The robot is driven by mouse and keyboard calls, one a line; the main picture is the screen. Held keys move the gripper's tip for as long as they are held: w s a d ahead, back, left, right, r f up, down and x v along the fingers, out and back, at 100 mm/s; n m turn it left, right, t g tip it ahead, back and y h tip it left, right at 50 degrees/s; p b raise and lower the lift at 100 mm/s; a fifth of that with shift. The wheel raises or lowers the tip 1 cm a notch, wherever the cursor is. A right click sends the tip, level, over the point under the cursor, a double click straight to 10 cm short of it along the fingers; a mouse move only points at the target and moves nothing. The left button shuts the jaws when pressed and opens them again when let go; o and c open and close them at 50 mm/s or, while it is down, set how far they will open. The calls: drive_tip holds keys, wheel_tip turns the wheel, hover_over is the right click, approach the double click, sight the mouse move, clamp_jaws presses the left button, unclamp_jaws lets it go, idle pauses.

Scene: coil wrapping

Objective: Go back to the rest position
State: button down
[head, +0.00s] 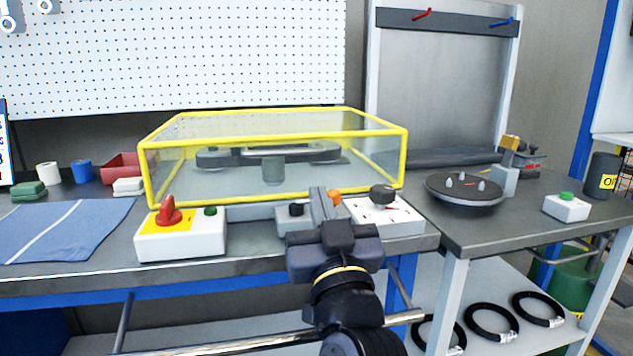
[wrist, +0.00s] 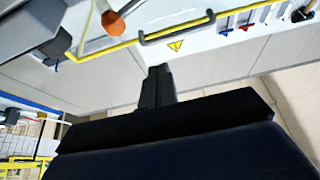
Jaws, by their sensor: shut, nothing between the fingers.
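My gripper (head: 323,205) is in the middle of the head view, in front of the bench's front edge, with its fingers pointing up and away. Its fingers are together with nothing between them. It covers part of the control boxes behind it. In the wrist view the fingers (wrist: 157,88) are also together and empty, touching nothing that I can see.
A yellow-framed clear guard (head: 405,160) covers a dark winding arm on the bench. A white box with a red switch (head: 168,216) and a box with a black dial (head: 382,196) stand in front. A dark turntable (head: 464,194) stands on the right bench.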

sight(309, 153)
idle(0.4)
drive_tip(key=w+r, duration=0.2)
drive_tip(key=w+a+r, duration=0.1)
drive_tip(key=w+r, duration=0.1)
drive_tip(key=w+r+b, duration=0.1)
drive_tip(key=w+r, duration=0.1)
drive_tip(key=shift+w+a, duration=0.25)
drive_tip(key=shift+w, duration=0.1)
drive_tip(key=shift+w+f, duration=0.3)
drive_tip(key=shift+f, duration=0.05)
